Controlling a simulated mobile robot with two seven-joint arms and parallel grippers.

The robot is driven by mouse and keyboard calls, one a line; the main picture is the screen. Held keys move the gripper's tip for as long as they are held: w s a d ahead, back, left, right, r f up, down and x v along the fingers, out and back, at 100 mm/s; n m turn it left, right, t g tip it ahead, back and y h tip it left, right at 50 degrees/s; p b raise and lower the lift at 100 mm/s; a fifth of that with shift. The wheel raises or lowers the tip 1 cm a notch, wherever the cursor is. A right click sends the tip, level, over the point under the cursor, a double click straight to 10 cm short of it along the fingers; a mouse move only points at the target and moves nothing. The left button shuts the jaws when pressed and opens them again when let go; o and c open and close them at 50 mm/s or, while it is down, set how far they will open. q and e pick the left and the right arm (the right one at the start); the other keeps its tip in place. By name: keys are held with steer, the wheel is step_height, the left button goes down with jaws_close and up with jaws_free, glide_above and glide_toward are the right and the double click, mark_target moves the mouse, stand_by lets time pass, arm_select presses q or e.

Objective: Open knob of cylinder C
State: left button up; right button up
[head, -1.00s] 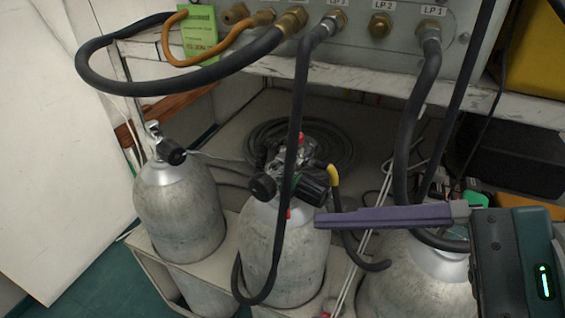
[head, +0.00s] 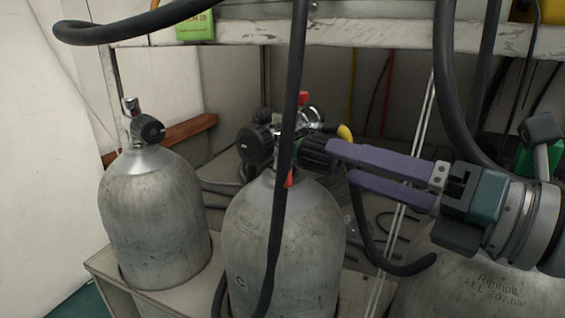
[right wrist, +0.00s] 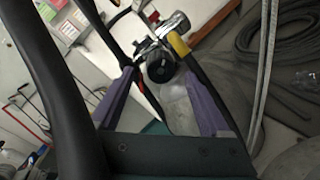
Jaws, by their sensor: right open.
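Cylinder C (head: 285,235) is the grey tank in the middle of the head view, upright, with a letter C on its side. Its valve carries a black ribbed knob (head: 318,153) on the right and another round black part (head: 255,144) on the left. My right gripper (head: 343,163) comes in from the right, open, its purple fingers pointing at the right-hand knob. The upper fingertip is close to that knob; contact cannot be told. In the right wrist view a black knob (right wrist: 160,67) shows between the fingertips. My left gripper is not in view.
A black hose (head: 292,90) hangs down in front of cylinder C's valve. Another grey cylinder (head: 155,215) stands at left, and a third (head: 480,285) at lower right. A worn shelf edge (head: 400,36) crosses above. A thick hose (head: 447,90) hangs near my right gripper.

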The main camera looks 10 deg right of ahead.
mark_target(338, 161)
steer(key=shift+x, duration=1.9)
steer(key=shift+c, duration=0.3)
jaws_close()
